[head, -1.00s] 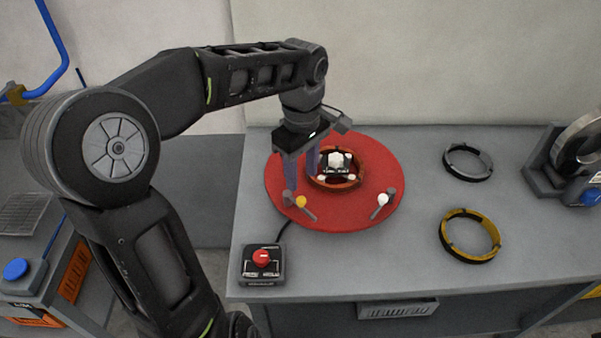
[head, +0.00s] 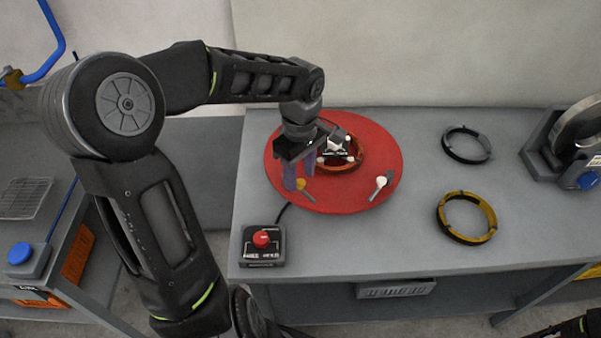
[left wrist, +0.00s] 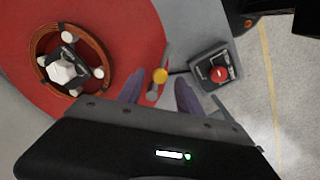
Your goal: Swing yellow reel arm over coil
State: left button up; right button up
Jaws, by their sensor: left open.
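The yellow reel arm, a short grey bar with a yellow knob (head: 300,184), stands at the front left of the red turntable (head: 378,145). The copper coil (head: 358,153) lies on the turntable around a dark hub with white knobs. My left gripper (head: 298,178) is open at the yellow knob, its bluish fingers partly overlapping it. In the left wrist view, the yellow knob (left wrist: 160,75) shows between and just beyond the two fingertips (left wrist: 159,88); contact cannot be told. The coil (left wrist: 108,75) is to the left there. My right gripper is not in view.
A white-knobbed arm (head: 381,182) stands at the turntable's front right. A box with a red button (head: 261,239) sits at the table's front left. A dark ring (head: 450,154) and a yellow ring (head: 441,222) lie to the right, with clear table around them.

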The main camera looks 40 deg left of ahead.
pick_arm(q)
jog(key=shift+f, duration=0.5)
jog(key=shift+c, duration=0.3)
grip_shut()
dwell(0.8)
